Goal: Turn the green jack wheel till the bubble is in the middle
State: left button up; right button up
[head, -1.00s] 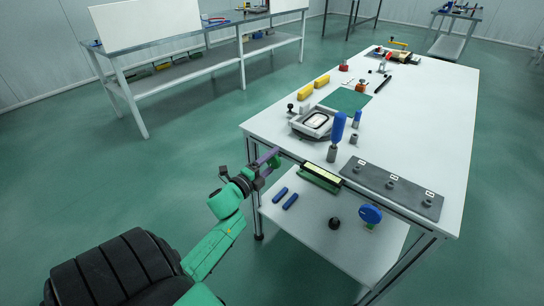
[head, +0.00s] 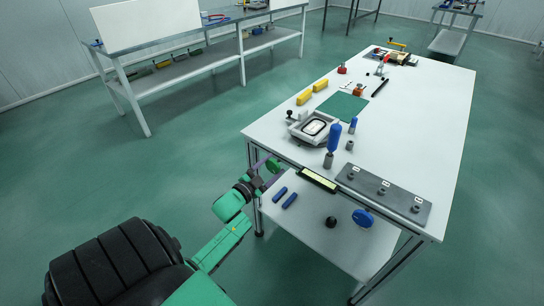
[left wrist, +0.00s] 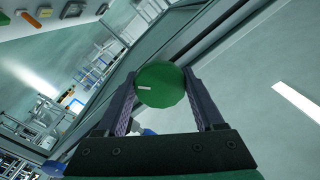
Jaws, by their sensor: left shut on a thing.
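The green jack wheel (left wrist: 160,85) shows in the left wrist view as a round green disc with a short white mark. It sits between the two purple fingers of my left gripper (head: 269,165), which is shut on it. In the head view the gripper is at the table's near left corner, below the top's edge, and the wheel is small there. A long vial with a pale yellow-green face (head: 318,180), apparently the level, lies along the table's front edge. Its bubble is too small to make out. My right gripper is not in view.
The white table (head: 425,120) carries a blue-handled tool (head: 334,137), a grey fixture (head: 314,127) and a dark plate with sockets (head: 383,188). The lower shelf (head: 310,228) holds blue rods (head: 290,200) and a blue knob (head: 363,218). Open floor lies left of the table.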

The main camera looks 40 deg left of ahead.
pick_arm(q)
jog(key=shift+f+n+p, duration=0.1)
jog(key=shift+n+p, duration=0.65)
jog(key=shift+n, duration=1.15)
jog(key=o, duration=1.4)
jog(key=shift+c, duration=0.2)
jog(key=shift+s, duration=0.1)
jog(key=s, duration=1.4)
jog(key=shift+s+d, duration=0.2)
